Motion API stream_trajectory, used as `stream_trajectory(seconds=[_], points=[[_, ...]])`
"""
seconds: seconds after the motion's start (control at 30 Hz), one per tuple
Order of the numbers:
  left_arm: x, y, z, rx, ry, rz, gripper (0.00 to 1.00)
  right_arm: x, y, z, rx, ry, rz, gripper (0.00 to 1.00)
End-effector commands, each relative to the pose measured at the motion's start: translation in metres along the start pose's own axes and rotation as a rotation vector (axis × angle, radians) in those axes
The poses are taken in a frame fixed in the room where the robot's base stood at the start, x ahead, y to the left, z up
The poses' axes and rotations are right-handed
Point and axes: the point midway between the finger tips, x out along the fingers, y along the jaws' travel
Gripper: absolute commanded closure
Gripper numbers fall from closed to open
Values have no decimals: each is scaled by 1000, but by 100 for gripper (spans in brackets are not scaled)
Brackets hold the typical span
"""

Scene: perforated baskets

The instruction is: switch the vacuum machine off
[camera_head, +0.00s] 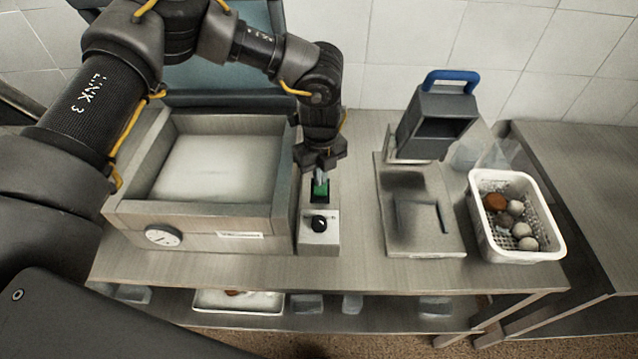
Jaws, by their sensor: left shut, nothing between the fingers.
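The vacuum machine (195,243) is a metal box with an open, empty-looking chamber, a round gauge on its front left and its lid raised behind. On its right is a narrow control panel (310,232) with a black knob (319,223) and a green switch (320,188). My left gripper (320,176) is shut and points down at the green switch, at or just above it. Its fingertips cover the switch's upper part, and I cannot tell whether they touch it. My right gripper is not in view.
A grey device (430,120) with a blue handle (451,77) stands right of the panel on a metal base. A white perforated basket (481,222) holding several round items is further right. A lower shelf (385,316) carries trays. The bench strip before the machine is clear.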

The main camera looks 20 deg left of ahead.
Motion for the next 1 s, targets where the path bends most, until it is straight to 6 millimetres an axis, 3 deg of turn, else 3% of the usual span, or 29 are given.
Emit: stream_trajectory(seconds=[1.0], points=[[16, 0, 0, 0, 0, -1, 100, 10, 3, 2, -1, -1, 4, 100]])
